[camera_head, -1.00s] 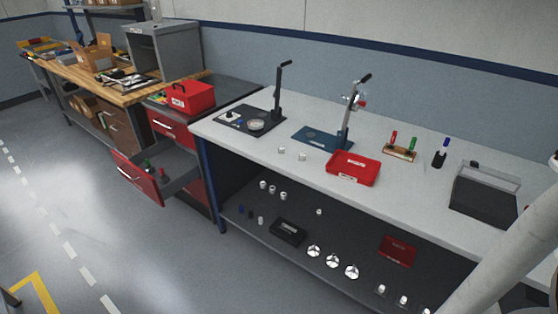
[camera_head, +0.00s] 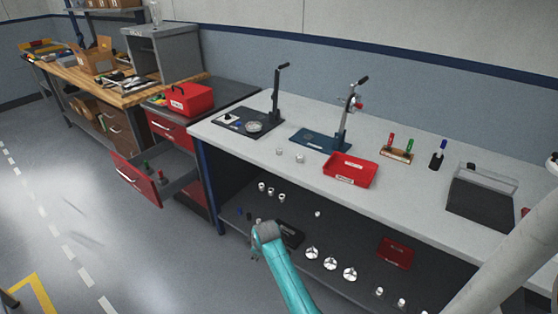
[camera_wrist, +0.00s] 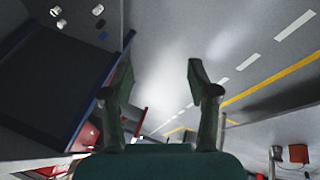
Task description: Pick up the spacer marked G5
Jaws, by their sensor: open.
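Small white cylindrical pieces stand on the bench top (camera_head: 279,152) and on the lower shelf (camera_head: 271,190). They look like spacers, but no G5 marking is readable, so I cannot tell which one it is. My gripper (camera_head: 264,233) is in front of the lower shelf, beside a black box. In the wrist view my gripper (camera_wrist: 160,72) has its two fingers wide apart with nothing between them. Several small white pieces (camera_wrist: 61,23) show at the upper left of that view, away from the fingers.
A red tray (camera_head: 350,170), a blue-based press (camera_head: 322,138) and a black-based press (camera_head: 248,120) stand on the bench. The lower shelf holds the black box (camera_head: 291,234), round silver parts (camera_head: 330,263) and a dark red box (camera_head: 397,252). A red drawer (camera_head: 137,178) stands open at left. The floor is clear.

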